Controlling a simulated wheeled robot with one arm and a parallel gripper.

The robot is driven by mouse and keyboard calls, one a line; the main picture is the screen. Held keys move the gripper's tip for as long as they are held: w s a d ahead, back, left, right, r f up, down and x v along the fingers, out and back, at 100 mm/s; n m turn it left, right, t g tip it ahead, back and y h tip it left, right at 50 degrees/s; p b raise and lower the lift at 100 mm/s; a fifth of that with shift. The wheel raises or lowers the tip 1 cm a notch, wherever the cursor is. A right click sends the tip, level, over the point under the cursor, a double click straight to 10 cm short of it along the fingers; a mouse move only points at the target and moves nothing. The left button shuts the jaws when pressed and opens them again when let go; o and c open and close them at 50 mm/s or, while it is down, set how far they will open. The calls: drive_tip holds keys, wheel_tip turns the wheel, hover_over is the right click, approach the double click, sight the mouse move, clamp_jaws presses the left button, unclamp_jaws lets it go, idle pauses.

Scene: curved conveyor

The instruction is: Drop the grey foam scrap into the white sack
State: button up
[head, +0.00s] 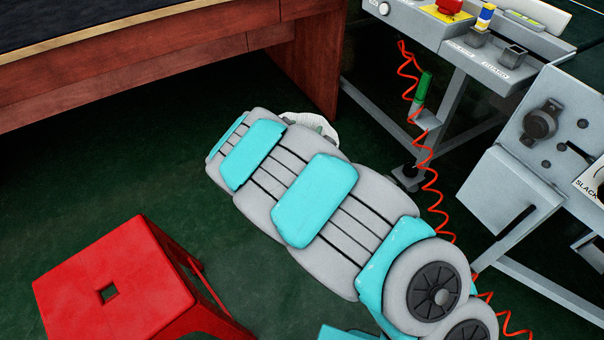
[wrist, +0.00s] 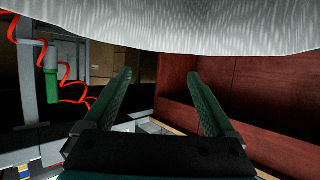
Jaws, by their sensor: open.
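The white sack (head: 325,124) shows in the head view only as a small pale rim behind the far end of my arm. In the wrist view a white, finely ribbed surface, which looks like the sack (wrist: 200,28), fills the top edge. My gripper (wrist: 160,76) is open, with its two green fingers wide apart and nothing between them. The white surface lies across the picture above the fingertips; I cannot tell whether they touch it. In the head view my arm mostly hides the gripper. I see no grey foam scrap in either view; the sack's inside is hidden.
A red stool (head: 120,285) stands at the lower left. A reddish wooden bench (head: 180,60) runs along the upper left. Grey machine stands (head: 520,180) are at the right, with a red coiled hose (head: 430,180) and green handle (head: 422,88). Dark green floor (head: 110,170) is clear between stool and bench.

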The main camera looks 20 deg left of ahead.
drive_tip(key=v, duration=0.8)
drive_tip(key=shift+w, duration=0.1)
idle(0.5)
